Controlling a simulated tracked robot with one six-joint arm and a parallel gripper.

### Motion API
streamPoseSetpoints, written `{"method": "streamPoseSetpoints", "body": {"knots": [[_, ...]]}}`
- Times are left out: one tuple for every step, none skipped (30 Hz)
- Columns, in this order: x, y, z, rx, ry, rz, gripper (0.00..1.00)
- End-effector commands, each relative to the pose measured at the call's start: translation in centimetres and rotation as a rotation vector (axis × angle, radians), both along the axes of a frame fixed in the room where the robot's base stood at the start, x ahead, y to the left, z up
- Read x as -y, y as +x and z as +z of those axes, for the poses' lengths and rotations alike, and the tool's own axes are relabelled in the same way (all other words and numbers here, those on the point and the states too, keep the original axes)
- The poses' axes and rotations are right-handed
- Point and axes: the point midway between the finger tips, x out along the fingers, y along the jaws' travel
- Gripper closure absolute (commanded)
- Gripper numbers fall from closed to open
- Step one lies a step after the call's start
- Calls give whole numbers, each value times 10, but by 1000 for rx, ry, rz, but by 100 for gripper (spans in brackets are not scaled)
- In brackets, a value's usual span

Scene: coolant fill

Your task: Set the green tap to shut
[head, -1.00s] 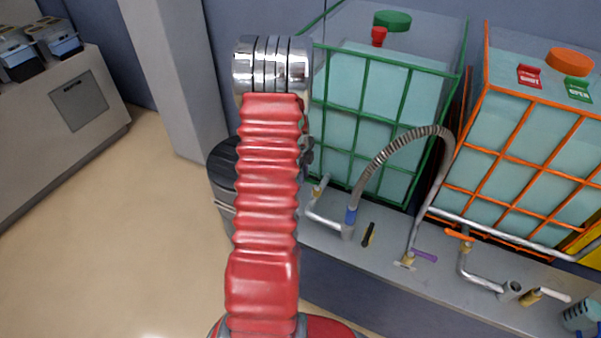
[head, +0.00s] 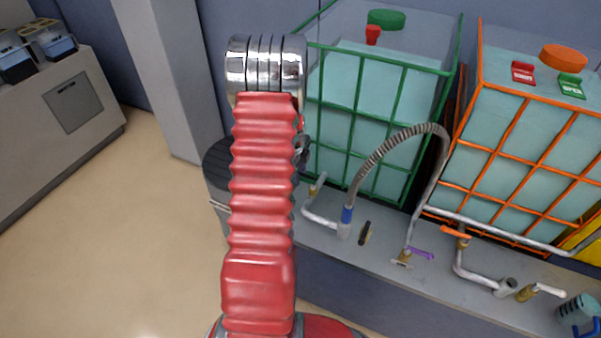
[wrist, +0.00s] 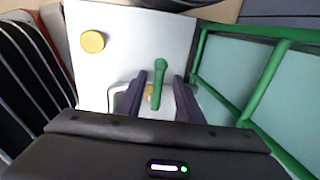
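The green tap (wrist: 160,80) shows in the wrist view as a green lever with a round end, above a brass fitting on a pale surface. My gripper (wrist: 157,88) is open, with its two dark fingers to the left and right of the green lever. Gaps show on both sides, and I cannot tell how far below the fingertips the lever lies. In the head view my red arm hides most of the gripper, and I cannot make out the green lever there.
The green-framed tank (head: 375,110) stands right of my arm in the head view. The orange-framed tank (head: 530,150) is farther right. A ribbed hose (head: 385,148) arches over the bench (head: 335,248), with a purple-handled tap (head: 420,254) and an orange-handled tap (head: 456,231).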

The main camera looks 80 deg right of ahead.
Motion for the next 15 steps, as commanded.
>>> {"method": "streamPoseSetpoints", "body": {"knots": [[0, 0, 4, 0, -2, 0, 67], [0, 0, 7, 0, -2, 0, 67], [-1, 1, 10, 0, -2, 0, 67], [-2, 0, 13, -1, -2, 0, 67], [-2, 0, 16, 0, -2, -1, 67], [-3, 0, 22, 0, -3, -1, 67], [-4, 0, 25, 0, -3, -1, 67], [-5, 0, 29, 0, -3, 0, 67], [-6, 0, 35, -1, -2, 0, 67], [-7, 1, 40, -1, -2, 0, 67], [-8, 1, 43, -1, -2, 0, 67], [-9, 1, 49, 0, -3, -1, 67], [-10, 1, 54, 0, -3, -1, 67], [-10, 1, 58, 0, -2, -1, 67], [-11, 1, 64, 0, -3, -2, 67]]}}
